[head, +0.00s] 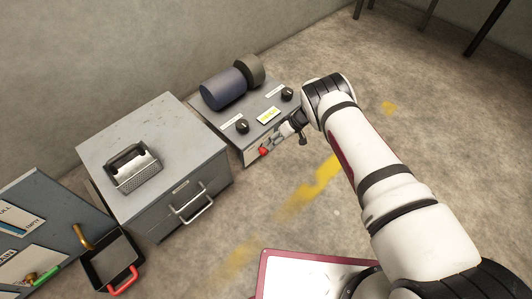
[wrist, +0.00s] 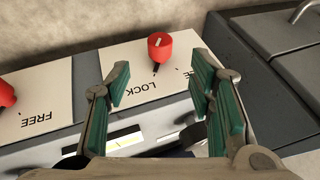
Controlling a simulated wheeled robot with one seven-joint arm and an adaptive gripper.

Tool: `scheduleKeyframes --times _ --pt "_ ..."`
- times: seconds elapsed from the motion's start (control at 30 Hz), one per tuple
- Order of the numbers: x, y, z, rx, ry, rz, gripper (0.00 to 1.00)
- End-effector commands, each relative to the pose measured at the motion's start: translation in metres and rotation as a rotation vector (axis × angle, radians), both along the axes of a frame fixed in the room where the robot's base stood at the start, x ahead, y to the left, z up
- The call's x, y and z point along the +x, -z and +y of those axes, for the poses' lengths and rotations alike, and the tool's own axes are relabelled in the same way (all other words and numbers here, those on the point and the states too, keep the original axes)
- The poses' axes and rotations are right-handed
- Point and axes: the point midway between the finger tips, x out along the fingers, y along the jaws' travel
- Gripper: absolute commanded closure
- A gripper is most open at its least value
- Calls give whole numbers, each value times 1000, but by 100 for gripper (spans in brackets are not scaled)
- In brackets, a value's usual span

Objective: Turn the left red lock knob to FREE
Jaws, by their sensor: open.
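The left red lock knob (head: 263,152) is on the front of the grey spool unit (head: 254,157) in the head view. In the wrist view this knob (wrist: 159,46) stands on a white plate (wrist: 150,78) lettered LOCK, with a second word mostly hidden by a finger. A pale mark shows on the knob; I cannot tell surely which word it points to. My gripper (head: 274,143) is close to the knob. In the wrist view my gripper (wrist: 160,84) is open and empty, its green-padded fingers apart, the knob beyond the tips between them.
Another red knob (wrist: 6,94) is at the wrist view's left edge, by the word FREE. A blue spool (head: 223,89) and black knobs (head: 242,126) are on the unit. A grey drawer cabinet (head: 150,190) stands close to its left. Open floor lies in front.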

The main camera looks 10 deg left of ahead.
Motion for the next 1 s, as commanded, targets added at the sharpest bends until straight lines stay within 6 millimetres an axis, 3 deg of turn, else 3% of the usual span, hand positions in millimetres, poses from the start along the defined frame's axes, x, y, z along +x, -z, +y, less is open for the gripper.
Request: scheduleKeyframes --times 0.1,0.4,0.93,1.0 --pt "-2 27 12 -2 -4 1 51" --pt "-1 65 35 -1 -1 0 51" --pt "-1 75 43 0 1 0 51" --pt "-1 75 43 0 1 0 65"
